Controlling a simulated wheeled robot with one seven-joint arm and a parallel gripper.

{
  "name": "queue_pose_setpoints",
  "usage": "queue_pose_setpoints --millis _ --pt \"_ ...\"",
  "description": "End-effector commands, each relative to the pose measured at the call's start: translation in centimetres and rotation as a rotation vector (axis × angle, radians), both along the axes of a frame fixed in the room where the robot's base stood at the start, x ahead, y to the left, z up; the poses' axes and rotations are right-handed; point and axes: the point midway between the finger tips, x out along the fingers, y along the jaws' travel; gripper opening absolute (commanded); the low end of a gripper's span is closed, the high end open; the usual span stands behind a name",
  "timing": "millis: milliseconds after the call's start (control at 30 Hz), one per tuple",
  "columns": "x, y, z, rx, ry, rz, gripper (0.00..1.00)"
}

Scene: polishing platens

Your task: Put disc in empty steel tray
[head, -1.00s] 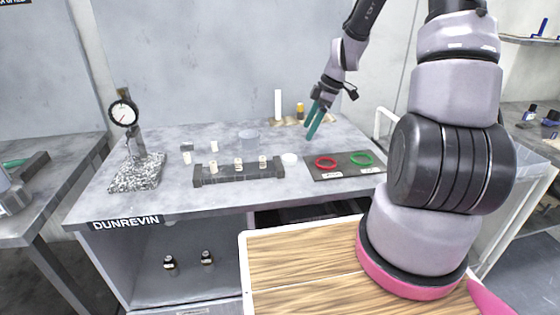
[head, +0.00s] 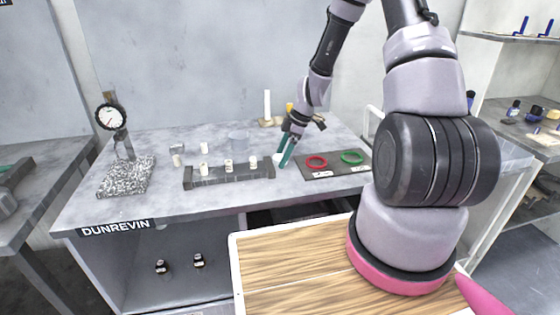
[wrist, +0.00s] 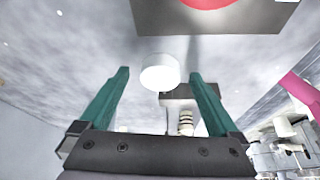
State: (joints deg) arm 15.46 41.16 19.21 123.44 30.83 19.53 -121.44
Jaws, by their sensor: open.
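A small white disc (wrist: 160,73) lies on the grey bench top, between my open fingertips in the wrist view. In the head view it (head: 277,158) is partly hidden by my gripper (head: 284,164), whose green fingers point down at it. My gripper (wrist: 160,76) is open and empty; I cannot tell whether a finger touches the disc. A dark flat panel (head: 333,170) to the right carries a red ring (head: 317,157) and a green ring (head: 341,157), each with a small label in front. I cannot make out which thing is the steel tray.
A grey rack (head: 205,180) with several small white pieces stands left of my gripper. A dial gauge (head: 110,117) on a speckled base (head: 127,180) is at the far left. A white cylinder (head: 267,103) stands behind my arm. The front bench strip is clear.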

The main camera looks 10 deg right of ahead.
Motion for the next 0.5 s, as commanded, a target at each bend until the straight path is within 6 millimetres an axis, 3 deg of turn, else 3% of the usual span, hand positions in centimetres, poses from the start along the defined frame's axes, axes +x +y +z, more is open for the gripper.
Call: queue_pose_setpoints --millis 200,267,467,500 --pt "0.03 0.03 -0.08 0.0 -0.001 -0.001 0.97" --pt "0.03 0.03 -0.08 0.0 -0.001 -0.001 0.78" --pt "0.02 0.02 -0.06 0.0 -0.001 -0.001 0.01" --pt "0.03 0.03 -0.05 0.0 -0.001 -0.001 0.0"
